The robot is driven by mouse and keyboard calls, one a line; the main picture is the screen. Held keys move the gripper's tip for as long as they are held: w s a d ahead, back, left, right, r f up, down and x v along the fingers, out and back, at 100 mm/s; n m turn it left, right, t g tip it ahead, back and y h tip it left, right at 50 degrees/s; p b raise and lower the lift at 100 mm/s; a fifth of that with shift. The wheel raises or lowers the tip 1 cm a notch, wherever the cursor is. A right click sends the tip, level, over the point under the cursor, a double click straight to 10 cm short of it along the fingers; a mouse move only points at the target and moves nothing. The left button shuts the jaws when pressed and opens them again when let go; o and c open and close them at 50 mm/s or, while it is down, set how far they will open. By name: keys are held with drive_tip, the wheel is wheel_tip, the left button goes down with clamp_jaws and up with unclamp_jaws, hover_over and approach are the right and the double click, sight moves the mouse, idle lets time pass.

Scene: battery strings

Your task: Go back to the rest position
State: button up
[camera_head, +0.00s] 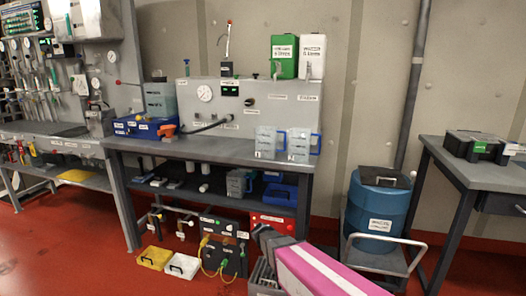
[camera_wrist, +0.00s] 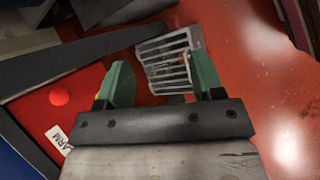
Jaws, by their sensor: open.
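My gripper (camera_wrist: 160,72) shows in the wrist view with its two green fingers spread apart and nothing held between them. In the head view my pink and white arm reaches in from the lower right, and its grey end is low in front of the bench. Past the fingers, a grey slatted crate (camera_wrist: 166,62) stands on the red floor. The crate also shows partly in the head view (camera_head: 262,279), with my arm covering its right side. I cannot tell how far the fingers are from it.
The workbench (camera_head: 215,150) carries two clear jugs and a gauge panel. A red box (camera_wrist: 45,112) with a red button is close on the left. A blue drum (camera_head: 376,215) on a trolley and a side table (camera_head: 482,176) stand right.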

drive_tip(key=s+d+r+m+g+y, duration=0.1)
drive_tip(key=s+d+r+m+y, duration=0.5)
drive_tip(key=s+d+r+m, duration=0.3)
drive_tip(key=s+d+m, duration=0.1)
drive_tip(key=s+m, duration=0.1)
drive_tip(key=shift+d+r+m, duration=0.3)
drive_tip(key=shift+d+m, duration=0.05)
drive_tip(key=shift+m, duration=0.05)
drive_tip(key=shift+s, duration=0.1)
drive_tip(key=shift+c, duration=0.2)
idle(0.4)
